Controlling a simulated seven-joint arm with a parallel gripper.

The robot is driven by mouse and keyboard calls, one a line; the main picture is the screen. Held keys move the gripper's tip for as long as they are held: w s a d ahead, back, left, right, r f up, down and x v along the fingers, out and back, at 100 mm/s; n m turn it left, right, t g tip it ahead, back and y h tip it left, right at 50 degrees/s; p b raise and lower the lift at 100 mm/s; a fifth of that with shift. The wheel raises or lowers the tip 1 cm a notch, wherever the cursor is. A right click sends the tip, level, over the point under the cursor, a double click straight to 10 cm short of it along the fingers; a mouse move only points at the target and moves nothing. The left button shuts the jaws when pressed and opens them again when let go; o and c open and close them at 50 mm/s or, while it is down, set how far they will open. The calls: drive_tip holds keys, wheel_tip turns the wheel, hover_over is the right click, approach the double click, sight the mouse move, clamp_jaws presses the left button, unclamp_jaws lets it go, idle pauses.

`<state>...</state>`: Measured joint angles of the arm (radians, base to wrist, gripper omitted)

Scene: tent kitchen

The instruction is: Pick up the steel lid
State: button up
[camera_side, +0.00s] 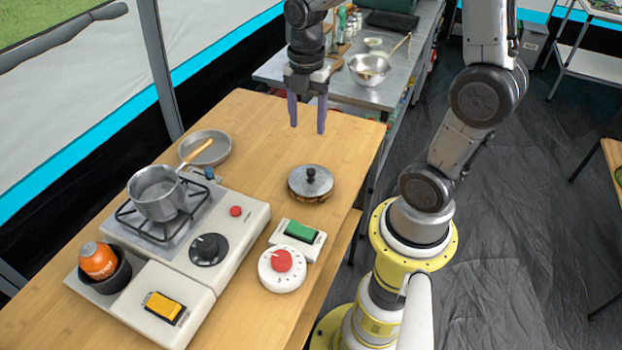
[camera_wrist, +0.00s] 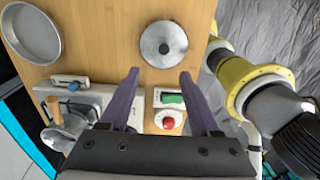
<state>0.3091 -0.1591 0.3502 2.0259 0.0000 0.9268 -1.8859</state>
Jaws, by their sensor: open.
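The steel lid (camera_side: 311,180) is round with a black knob and rests flat on a round brown piece on the wooden table. In the wrist view the lid (camera_wrist: 163,44) lies beyond the fingertips, near the top middle. My gripper (camera_side: 307,128) is open and empty, with two purple fingers pointing down. It is above the table, on the far side of the lid and apart from it. The fingers also show in the wrist view (camera_wrist: 160,75), with the lid roughly in line with the gap between them.
A camp stove (camera_side: 205,240) carries a steel pot (camera_side: 158,195). A frying pan (camera_side: 206,147) lies behind it. A green-switch box (camera_side: 299,240) and a red-knob dial (camera_side: 282,272) stand nearer than the lid. Bare tabletop (camera_side: 258,125) surrounds the lid's far side.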

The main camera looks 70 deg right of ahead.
hover_over(311, 170)
drive_tip(key=f, duration=0.8)
drive_tip(key=shift+w+f, duration=0.1)
drive_tip(key=shift+w, duration=0.25)
drive_tip(key=shift+s+f, duration=0.2)
drive_tip(key=shift+f, duration=1.15)
drive_tip(key=shift+s+f, duration=0.15)
drive_tip(key=shift+f, duration=1.15)
clamp_jaws()
